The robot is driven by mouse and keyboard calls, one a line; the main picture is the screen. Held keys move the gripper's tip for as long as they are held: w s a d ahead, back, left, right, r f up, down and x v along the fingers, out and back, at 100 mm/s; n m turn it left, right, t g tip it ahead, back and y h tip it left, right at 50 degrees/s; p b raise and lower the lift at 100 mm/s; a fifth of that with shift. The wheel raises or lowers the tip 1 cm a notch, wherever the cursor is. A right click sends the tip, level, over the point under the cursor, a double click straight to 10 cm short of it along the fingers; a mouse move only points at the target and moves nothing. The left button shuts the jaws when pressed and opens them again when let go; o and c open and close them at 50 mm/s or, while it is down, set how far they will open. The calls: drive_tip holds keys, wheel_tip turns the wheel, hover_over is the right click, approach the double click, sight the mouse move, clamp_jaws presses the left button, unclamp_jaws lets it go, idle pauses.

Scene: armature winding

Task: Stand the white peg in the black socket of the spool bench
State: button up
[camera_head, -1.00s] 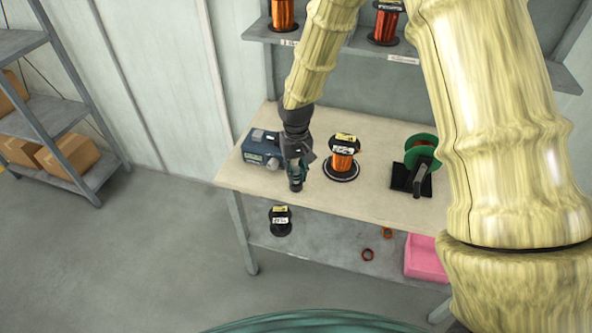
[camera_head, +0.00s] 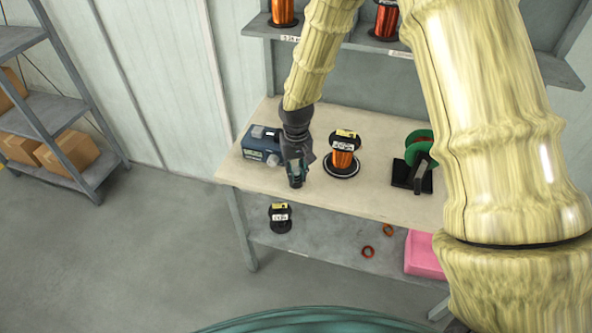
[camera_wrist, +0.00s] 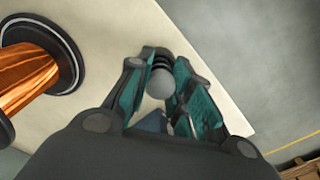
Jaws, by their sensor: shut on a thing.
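My gripper (camera_head: 296,180) points down over the left front part of the spool bench (camera_head: 375,200). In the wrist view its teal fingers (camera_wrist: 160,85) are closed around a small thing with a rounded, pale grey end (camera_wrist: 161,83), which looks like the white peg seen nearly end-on. A black ribbed part (camera_wrist: 159,60), perhaps the black socket, shows just beyond it between the fingertips. I cannot tell whether the peg is in it or only in line with it. In the head view the gripper hides the peg.
A blue device (camera_head: 258,150) stands close left of my gripper. A copper spool (camera_head: 343,160) stands close right and also shows in the wrist view (camera_wrist: 25,80). A green reel (camera_head: 418,148) on a black stand is further right. A pink bin (camera_head: 424,258) sits on the lower shelf.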

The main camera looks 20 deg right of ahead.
drive_tip(key=o, duration=1)
drive_tip(key=shift+r, duration=0.1)
